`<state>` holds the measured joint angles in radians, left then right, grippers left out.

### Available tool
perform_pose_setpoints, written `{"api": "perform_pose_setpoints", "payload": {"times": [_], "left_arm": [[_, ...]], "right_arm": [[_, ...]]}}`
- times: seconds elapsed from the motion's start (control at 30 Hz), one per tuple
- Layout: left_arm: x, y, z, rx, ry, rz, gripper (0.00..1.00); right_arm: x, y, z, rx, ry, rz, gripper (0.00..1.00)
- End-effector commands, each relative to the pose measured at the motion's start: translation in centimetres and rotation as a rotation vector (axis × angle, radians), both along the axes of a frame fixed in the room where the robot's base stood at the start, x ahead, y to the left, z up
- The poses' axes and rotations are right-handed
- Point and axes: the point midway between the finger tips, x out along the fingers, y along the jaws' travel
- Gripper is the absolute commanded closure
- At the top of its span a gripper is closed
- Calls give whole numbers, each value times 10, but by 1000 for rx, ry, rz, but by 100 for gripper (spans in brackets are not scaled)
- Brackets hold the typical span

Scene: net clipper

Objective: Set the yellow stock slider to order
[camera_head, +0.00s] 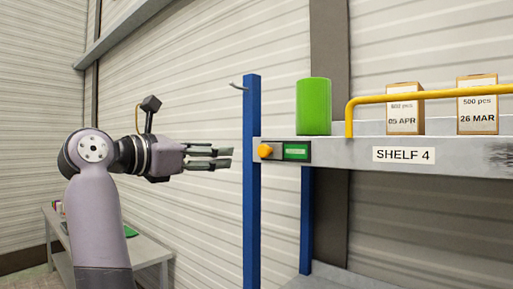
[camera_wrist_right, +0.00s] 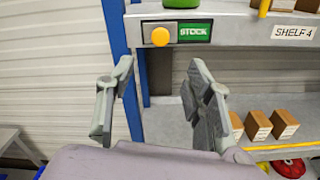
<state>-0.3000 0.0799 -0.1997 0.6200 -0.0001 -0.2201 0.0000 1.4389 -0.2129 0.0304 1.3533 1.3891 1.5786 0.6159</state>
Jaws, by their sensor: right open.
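The yellow stock slider is a round orange-yellow knob (camera_head: 265,151) at the left end of a dark plate on the shelf's front edge. It also shows in the right wrist view (camera_wrist_right: 160,37). A green label reading STOCK (camera_wrist_right: 194,32) is uncovered to the right of the knob. My right gripper (camera_head: 228,158) points right towards the plate, apart from it, left of the blue post. In the right wrist view its fingers (camera_wrist_right: 160,68) are spread and empty, with the knob beyond and above the gap. My left gripper is not in view.
A blue post (camera_head: 251,200) with a hook stands beside the plate. The shelf (camera_head: 460,155), marked SHELF 4, holds a green cylinder (camera_head: 313,106), dated boxes (camera_head: 405,108) and a yellow rail (camera_head: 430,95). A lower shelf holds small boxes (camera_wrist_right: 257,125). A bench (camera_head: 150,251) stands behind my arm.

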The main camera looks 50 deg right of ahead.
Motion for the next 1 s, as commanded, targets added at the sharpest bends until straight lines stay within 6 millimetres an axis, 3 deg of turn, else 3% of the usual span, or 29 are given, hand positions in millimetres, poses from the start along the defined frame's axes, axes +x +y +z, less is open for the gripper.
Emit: {"api": "perform_pose_setpoints", "payload": {"times": [0.2,0.5,0.7,1.0], "left_arm": [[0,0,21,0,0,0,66],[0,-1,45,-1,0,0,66],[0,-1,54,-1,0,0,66],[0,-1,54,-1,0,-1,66]], "right_arm": [[1,-51,4,-3,2,-6,53],[3,-112,4,-4,5,-5,53],[5,-135,2,-3,4,-3,53],[5,-141,0,-3,3,0,53]]}}
